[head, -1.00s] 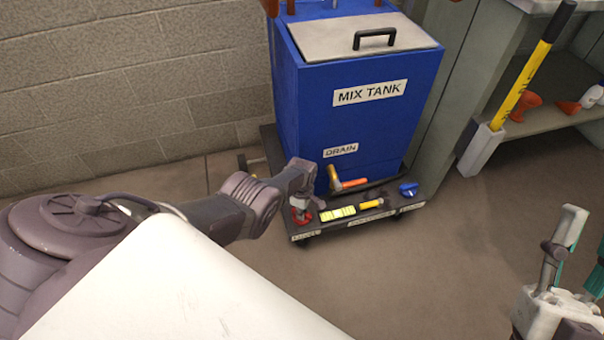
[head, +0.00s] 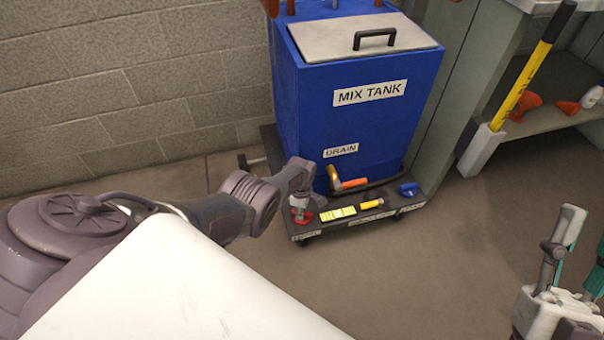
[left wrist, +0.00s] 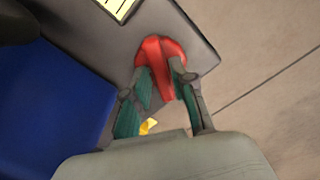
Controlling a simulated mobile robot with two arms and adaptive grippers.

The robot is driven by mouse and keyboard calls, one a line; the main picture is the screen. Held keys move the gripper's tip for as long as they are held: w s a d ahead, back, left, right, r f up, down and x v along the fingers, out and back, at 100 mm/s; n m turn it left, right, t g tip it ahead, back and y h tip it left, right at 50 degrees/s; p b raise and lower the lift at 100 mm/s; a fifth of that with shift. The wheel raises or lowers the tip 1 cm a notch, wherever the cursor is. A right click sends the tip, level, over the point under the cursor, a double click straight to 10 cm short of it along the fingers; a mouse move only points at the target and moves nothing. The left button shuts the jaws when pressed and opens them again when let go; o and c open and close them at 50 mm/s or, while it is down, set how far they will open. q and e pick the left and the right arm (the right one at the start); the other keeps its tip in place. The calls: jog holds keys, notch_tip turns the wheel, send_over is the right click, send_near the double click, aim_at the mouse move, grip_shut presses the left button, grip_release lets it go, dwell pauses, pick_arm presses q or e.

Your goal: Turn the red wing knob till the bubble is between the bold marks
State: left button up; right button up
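The red wing knob (head: 301,216) is at the front left corner of the dark cart under the blue tank. In the left wrist view the knob (left wrist: 157,50) is a red disc with a raised wing. My left gripper (left wrist: 161,72) points down at it, one finger on each side of the wing, and appears shut on it. The left gripper (head: 299,203) partly covers the knob in the head view. A yellow marked panel (head: 338,213) lies beside it; the bubble and bold marks are too small to make out. My right gripper (head: 578,250) is at the lower right, partly cut off.
The blue mix tank (head: 368,125) stands on the cart (head: 320,230). An orange drain handle (head: 353,183), a yellow cylinder (head: 372,204) and a blue item (head: 408,189) are also along its front. A yellow-handled tool (head: 520,90) leans at the right. The floor in front is clear.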

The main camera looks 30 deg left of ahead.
pick_arm(q)
jog(key=shift+o, duration=0.8)
jog(key=shift+d, duration=0.1)
jog(key=shift+r, duration=0.45)
notch_tip(320, 180, up, 11)
dwell(0.3)
